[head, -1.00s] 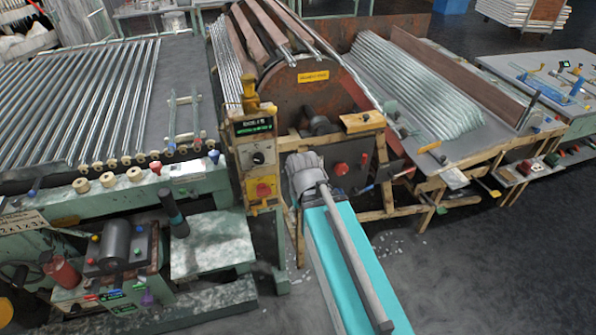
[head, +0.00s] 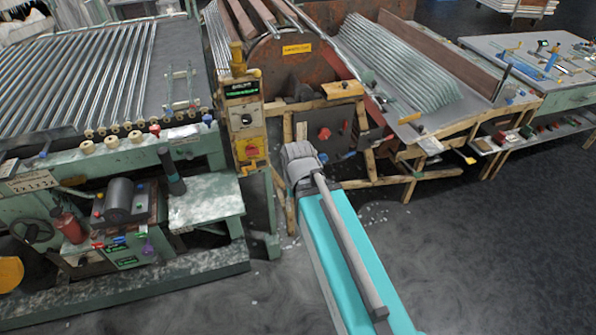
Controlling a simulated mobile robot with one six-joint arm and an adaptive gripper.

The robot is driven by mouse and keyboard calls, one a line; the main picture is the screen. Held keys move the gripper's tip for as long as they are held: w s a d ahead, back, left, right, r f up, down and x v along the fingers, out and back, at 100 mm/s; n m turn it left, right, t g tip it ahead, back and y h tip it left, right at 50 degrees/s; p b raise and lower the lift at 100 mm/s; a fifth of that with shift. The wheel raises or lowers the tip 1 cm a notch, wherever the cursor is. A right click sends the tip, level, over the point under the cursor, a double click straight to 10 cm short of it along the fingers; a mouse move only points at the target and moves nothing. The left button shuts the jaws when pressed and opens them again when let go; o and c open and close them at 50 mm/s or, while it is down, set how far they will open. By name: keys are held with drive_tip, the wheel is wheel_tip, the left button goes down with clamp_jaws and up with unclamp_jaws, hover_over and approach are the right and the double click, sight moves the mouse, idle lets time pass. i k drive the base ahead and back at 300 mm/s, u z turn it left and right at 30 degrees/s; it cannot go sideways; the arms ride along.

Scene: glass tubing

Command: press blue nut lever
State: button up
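Several small blue parts show, and I cannot tell which is the blue nut lever. A blue knob (head: 207,119) sits at the right end of the row of pale and red nuts on the roller table's front edge. A small blue-tipped handle (head: 42,155) is at the far left of that edge. A blue part (head: 323,157) shows low on the wooden-framed machine, just right of my arm's grey joint. My teal arm reaches up from the bottom; its grey joint is in front of that machine. My gripper is hidden beyond the joint, so its fingers do not show.
A yellow control post (head: 247,120) with a red switch stands left of my arm. The roller table (head: 185,85) fills the left, with a green bench (head: 203,208) below. A rack of glass tubes (head: 395,65) is at right. The floor (head: 470,250) at lower right is clear.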

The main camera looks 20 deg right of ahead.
sight(340, 158)
drive_tip(key=k, duration=0.8)
drive_tip(key=z, duration=0.2)
drive_tip(key=i, duration=0.6)
drive_tip(key=z, duration=0.4)
drive_tip(key=i, duration=1.45)
drive_tip(key=u, duration=0.65)
